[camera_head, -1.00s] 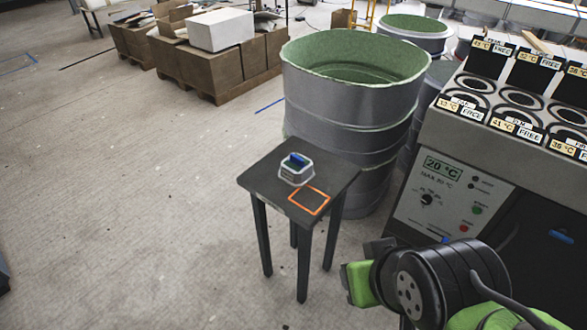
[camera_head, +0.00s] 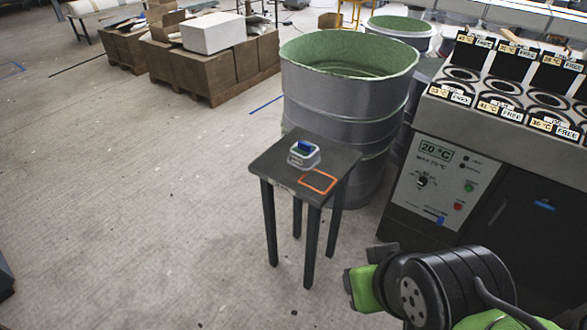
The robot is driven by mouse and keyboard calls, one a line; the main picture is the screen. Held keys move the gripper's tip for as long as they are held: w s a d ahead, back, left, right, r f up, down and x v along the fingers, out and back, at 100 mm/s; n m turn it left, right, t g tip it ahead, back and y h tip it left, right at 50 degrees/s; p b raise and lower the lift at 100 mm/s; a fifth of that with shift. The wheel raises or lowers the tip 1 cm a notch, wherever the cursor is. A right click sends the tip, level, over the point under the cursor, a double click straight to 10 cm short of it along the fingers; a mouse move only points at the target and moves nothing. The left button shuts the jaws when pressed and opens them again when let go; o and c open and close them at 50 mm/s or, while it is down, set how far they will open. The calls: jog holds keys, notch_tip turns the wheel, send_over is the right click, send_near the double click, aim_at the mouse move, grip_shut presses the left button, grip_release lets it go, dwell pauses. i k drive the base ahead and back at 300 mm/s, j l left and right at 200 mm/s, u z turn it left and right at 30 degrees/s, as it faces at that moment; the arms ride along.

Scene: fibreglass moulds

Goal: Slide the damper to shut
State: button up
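The grey machine (camera_head: 470,140) stands at the right. Its light front panel (camera_head: 412,198) has a 20 °C display, a knob, a green and a red button. A small blue slider (camera_head: 439,219) sits low on this panel and may be the damper; its marks are too small to read. Another blue piece (camera_head: 544,204) is on the dark front farther right. My green and black arm is at the lower right, in front of and below the panel. My gripper (camera_head: 362,283) is at its left end, apart from the panel; its fingers do not show clearly.
A small dark table (camera_head: 278,165) carries a grey container with a blue top (camera_head: 304,154) and an orange square outline (camera_head: 318,182). A large grey drum (camera_head: 345,112) stands behind it. Boxes on pallets (camera_head: 205,70) are at the back left.

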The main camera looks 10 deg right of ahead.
aim_at(439, 221)
jog(key=z, duration=1.35)
